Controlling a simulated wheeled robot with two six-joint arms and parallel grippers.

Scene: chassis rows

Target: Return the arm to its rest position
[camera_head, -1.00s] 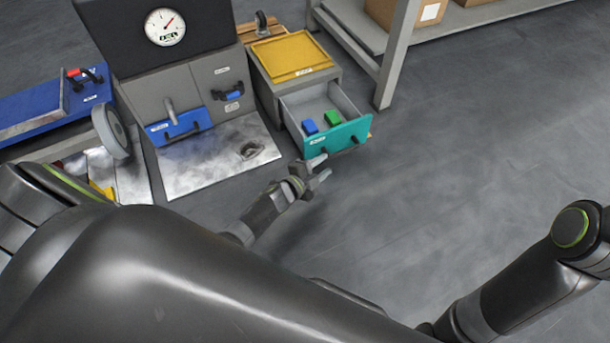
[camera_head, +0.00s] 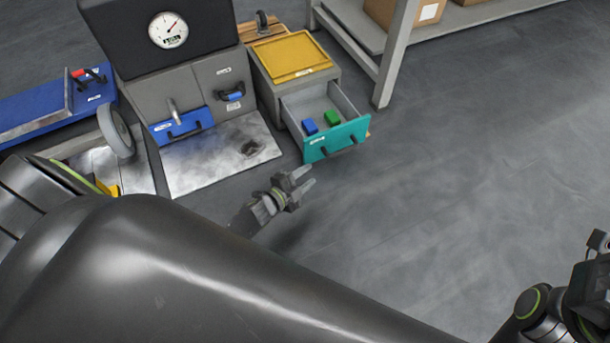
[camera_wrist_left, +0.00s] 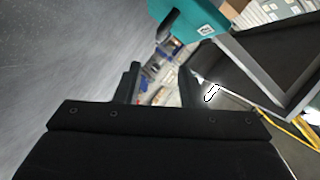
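My left gripper (camera_head: 299,186) is open and empty, in front of and a little below the open drawer in the head view. In the left wrist view its two dark fingers (camera_wrist_left: 160,86) stand apart with nothing between them. The pulled-out drawer (camera_head: 338,140) has a teal front with a dark handle; a blue block (camera_head: 310,127) and a green block (camera_head: 332,118) lie in it. The teal front also shows at the top of the left wrist view (camera_wrist_left: 190,18). My right arm (camera_head: 545,315) shows at the lower right edge; its gripper's fingers cannot be made out.
The drawer cabinet (camera_head: 268,98) has a yellow tray (camera_head: 290,58) on top. Left of it stands a grey unit with a gauge (camera_head: 168,30) and a metal plate (camera_head: 220,155) in front. A shelf rack (camera_head: 390,60) stands behind. The floor (camera_head: 470,170) to the right is clear.

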